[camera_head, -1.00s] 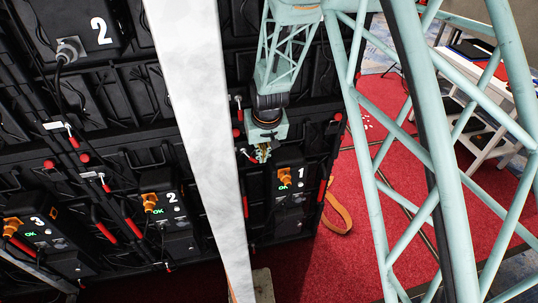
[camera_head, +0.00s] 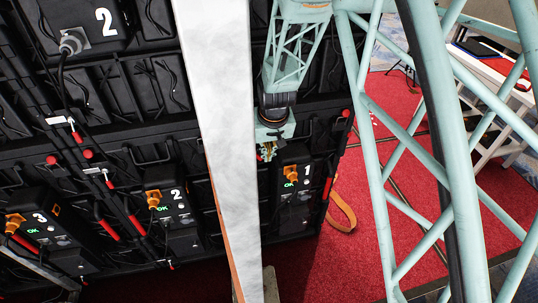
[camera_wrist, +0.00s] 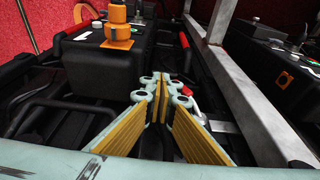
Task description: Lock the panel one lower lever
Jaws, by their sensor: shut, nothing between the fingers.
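Panel one is the black box marked 1 (camera_head: 297,182) with an orange plug and green OK light, at the wall's lower right. My gripper (camera_head: 267,152) points down just above and left of it. In the wrist view my gripper (camera_wrist: 163,82) has its yellow-padded fingers closed together at the tips, with nothing held. A small red lever end (camera_wrist: 186,91) shows close to the right of the fingertips; contact is unclear. A red-handled lever (camera_head: 326,188) hangs at panel one's right edge. Levers at its left are hidden behind the pale column. I cannot tell which lever is the lower one.
Panel two (camera_head: 180,205) and panel three (camera_head: 40,230) stand further left, with red levers between. In the wrist view a grey metal beam (camera_wrist: 235,85) runs along the right of the fingers. An orange strap (camera_head: 343,212) lies on open red carpet.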

